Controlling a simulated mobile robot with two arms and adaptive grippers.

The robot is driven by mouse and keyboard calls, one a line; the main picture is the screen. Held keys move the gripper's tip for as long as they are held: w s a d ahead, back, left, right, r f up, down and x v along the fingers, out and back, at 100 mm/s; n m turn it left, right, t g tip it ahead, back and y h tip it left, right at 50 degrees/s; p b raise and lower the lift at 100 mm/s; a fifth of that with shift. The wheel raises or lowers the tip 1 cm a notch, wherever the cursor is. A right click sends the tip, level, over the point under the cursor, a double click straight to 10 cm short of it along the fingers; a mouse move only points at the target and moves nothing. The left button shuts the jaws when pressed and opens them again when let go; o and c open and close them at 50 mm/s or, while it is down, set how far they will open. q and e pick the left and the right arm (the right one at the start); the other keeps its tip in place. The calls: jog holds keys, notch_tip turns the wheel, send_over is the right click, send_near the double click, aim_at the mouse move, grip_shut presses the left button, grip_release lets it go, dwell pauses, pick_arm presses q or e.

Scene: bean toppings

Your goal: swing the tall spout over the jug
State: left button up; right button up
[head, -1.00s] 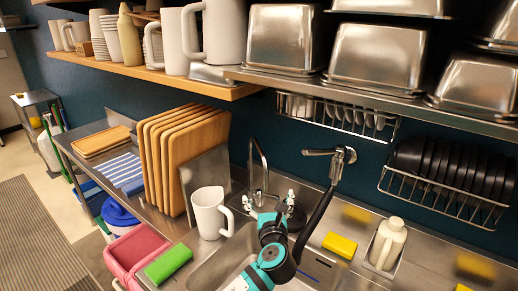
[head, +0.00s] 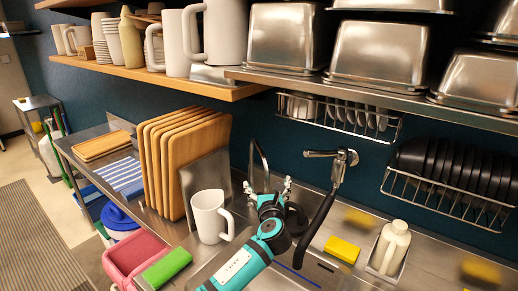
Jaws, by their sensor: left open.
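The tall spout (head: 265,162) is a thin metal gooseneck that rises behind the sink, with small tap handles at its base. The white jug (head: 207,213) stands upright to the left of the spout, its handle towards the right. My left gripper (head: 270,203), teal and black, is open in front of the spout's lower part and hides some of its base. I cannot tell whether its fingers touch the spout. My right gripper is not in view.
A spray head (head: 332,154) on a black hose hangs right of the spout. Wooden boards (head: 182,160) stand behind the jug. A green sponge (head: 166,268), a yellow sponge (head: 342,249) and a white bottle (head: 391,245) lie or stand around the sink.

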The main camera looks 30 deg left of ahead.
pick_arm(q)
jog(key=s+a+p, duration=0.5)
jog(key=a, duration=0.4)
jog(key=shift+s+a, duration=0.25)
jog(key=shift+s, duration=0.1)
dwell(0.7)
jog(key=s+a+p, duration=0.1)
jog(key=s+a, duration=0.1)
jog(key=a, duration=0.8)
jog(key=shift+s+a, duration=0.3)
jog(key=shift+s, duration=0.1)
dwell(0.6)
